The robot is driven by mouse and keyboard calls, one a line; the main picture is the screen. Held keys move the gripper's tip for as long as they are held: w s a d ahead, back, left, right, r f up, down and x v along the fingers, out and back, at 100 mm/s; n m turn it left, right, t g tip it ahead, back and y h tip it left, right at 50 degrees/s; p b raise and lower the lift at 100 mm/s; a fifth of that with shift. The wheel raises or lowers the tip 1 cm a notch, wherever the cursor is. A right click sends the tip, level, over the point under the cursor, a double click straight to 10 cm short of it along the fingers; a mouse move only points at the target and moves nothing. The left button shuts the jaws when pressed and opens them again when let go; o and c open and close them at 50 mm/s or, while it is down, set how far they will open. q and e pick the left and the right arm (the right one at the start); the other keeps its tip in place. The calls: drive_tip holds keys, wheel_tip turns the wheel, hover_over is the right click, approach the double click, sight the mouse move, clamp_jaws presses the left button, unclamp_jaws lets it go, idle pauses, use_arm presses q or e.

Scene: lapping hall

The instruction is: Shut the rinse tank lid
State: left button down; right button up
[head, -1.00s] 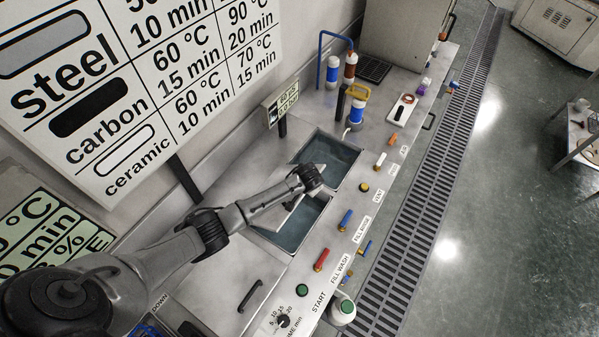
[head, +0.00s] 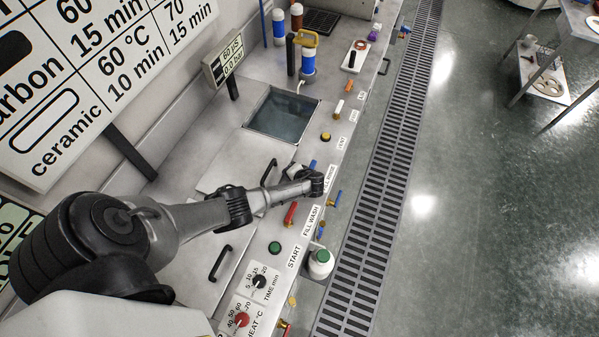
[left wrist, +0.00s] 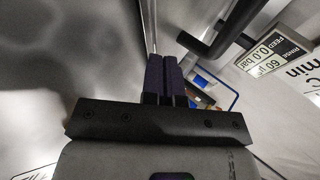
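The rinse tank lid (head: 230,163) is a pale metal panel lying across its opening in the head view. It looks flat, but I cannot tell whether it is fully seated. Its dark bar handle (head: 268,172) stands near the front edge. My left gripper (head: 312,181) is beside that handle, toward the front control strip, and apart from it; its fingertips are hard to see there. In the left wrist view, its two fingers (left wrist: 166,76) are together with nothing between them. A dark handle (left wrist: 215,32) shows just beyond them. My right gripper is not in view.
An open water-filled tank (head: 252,121) lies beyond the lid. A nearer lid has its own handle (head: 220,263). Blue and red levers (head: 290,213), knobs and a white bottle (head: 320,263) line the front edge. A small readout sign (head: 222,66) stands behind.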

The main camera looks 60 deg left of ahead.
use_arm(q)
drive_tip(key=shift+s+f, duration=0.15)
drive_tip(key=shift+f, duration=0.25)
drive_tip(key=shift+s+a+f, duration=0.1)
drive_tip(key=shift+f, duration=0.05)
wheel_tip(320, 180, up, 6)
drive_tip(key=p, duration=0.4)
drive_tip(key=shift+f+p, duration=0.25)
drive_tip(key=shift+p, duration=0.15)
drive_tip(key=v, duration=1)
drive_tip(key=shift+w+f, duration=0.3)
drive_tip(key=shift+f, duration=0.05)
